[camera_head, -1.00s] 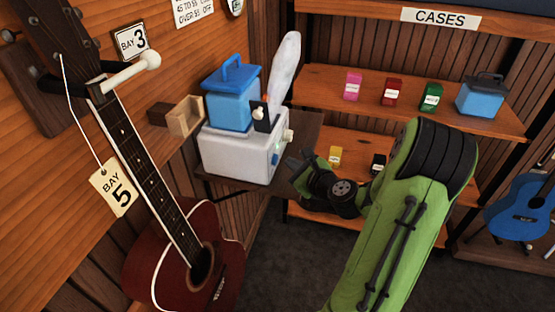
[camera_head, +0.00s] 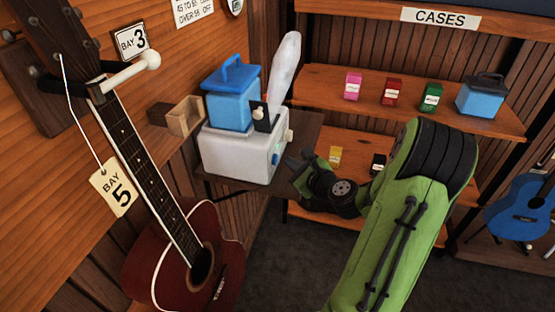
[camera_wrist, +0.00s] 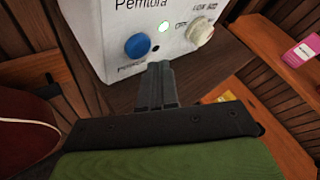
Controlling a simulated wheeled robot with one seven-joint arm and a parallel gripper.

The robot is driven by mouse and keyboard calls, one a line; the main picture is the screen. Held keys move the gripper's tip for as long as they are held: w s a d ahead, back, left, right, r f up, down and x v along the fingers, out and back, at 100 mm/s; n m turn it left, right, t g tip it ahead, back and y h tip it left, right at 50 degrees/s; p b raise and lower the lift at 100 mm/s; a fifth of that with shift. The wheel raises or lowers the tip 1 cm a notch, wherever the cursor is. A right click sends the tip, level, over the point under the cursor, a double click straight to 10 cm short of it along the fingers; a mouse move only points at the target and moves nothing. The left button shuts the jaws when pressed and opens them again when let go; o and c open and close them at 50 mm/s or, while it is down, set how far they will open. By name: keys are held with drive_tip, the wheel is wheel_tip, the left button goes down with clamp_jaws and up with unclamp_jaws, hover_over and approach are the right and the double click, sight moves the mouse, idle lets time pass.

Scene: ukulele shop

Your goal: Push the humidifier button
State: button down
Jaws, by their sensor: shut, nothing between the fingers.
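The humidifier (camera_head: 235,152) is a white box with a blue tank on top and a pale plume rising from it. It stands on a dark shelf in the head view. My gripper (camera_wrist: 160,68) is shut and empty. Its tips are just below and right of the blue button in the picture; I cannot tell whether they touch the front. In the head view my gripper (camera_head: 295,163) is right of the humidifier.
A red ukulele (camera_head: 190,255) hangs at the left with a BAY 5 tag. A small wooden box (camera_head: 184,119) is left of the humidifier. Shelves with small boxes (camera_head: 393,92) and a blue case (camera_head: 482,97) stand behind my arm. Open floor lies below.

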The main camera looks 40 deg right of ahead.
idle(0.3)
drive_tip(key=shift+w+a, duration=0.25)
drive_tip(key=shift+w, duration=0.15)
drive_tip(key=shift+w+a+p, duration=0.3)
drive_tip(key=shift+w+p, duration=0.05)
drive_tip(key=shift+p, duration=0.05)
idle(0.6)
drive_tip(key=shift+s+d, duration=0.55)
drive_tip(key=shift+s, duration=0.2)
drive_tip(key=s+d, duration=0.3)
drive_tip(key=s, duration=0.1)
drive_tip(key=shift+s+d, duration=0.35)
drive_tip(key=shift+s, duration=0.05)
